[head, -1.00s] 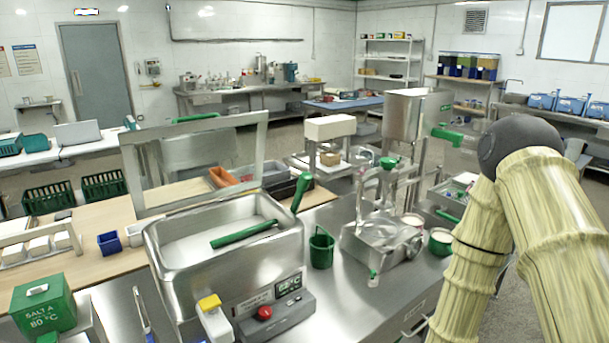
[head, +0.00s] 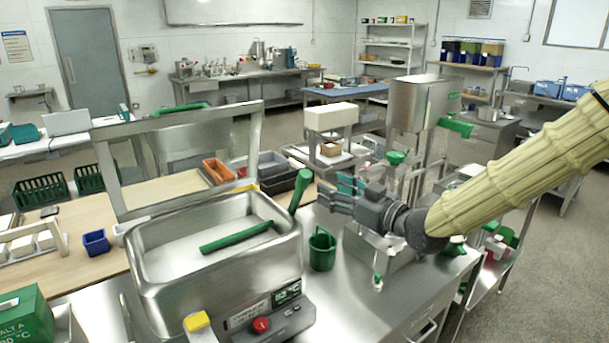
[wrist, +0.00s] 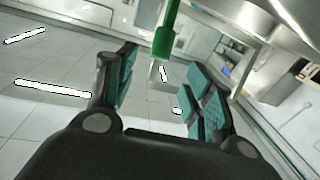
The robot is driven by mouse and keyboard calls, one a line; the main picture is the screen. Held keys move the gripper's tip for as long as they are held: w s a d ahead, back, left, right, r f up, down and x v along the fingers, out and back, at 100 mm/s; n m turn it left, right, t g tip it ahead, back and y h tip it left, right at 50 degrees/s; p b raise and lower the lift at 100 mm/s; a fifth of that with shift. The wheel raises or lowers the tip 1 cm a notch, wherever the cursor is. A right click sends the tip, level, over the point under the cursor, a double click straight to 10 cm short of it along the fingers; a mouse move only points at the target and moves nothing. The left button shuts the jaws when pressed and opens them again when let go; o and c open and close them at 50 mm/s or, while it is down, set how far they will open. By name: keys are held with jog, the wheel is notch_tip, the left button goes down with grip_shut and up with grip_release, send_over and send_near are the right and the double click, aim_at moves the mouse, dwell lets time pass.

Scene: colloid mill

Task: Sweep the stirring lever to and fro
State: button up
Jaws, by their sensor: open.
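An upright green lever (head: 299,190) with a wide top end stands at the right rim of the steel tank (head: 275,262), tilted slightly right. I take it as the stirring lever. A green bar (head: 237,237) lies across the tank. My gripper (head: 343,196) is open and empty, to the right of the lever and pointing left towards it. In the wrist view the picture is turned over, and the green lever (wrist: 165,38) shows beyond and between the open fingers (wrist: 165,88), apart from them. How the lever's foot joins the tank is unclear.
A green bucket (head: 322,250) stands right of the tank, below my gripper. A steel machine with a hopper (head: 420,102) and a green handle (head: 456,127) stands behind my forearm. The tank's raised lid frame (head: 180,122) stands behind the tank. A control box (head: 272,322) is in front.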

aim_at(310, 179)
jog(key=p+x, duration=0.3)
jog(key=x, duration=0.7)
jog(key=shift+w+a+f, duration=0.1)
jog(key=shift+w+a, duration=0.05)
jog(key=shift+a, duration=0.05)
grip_shut()
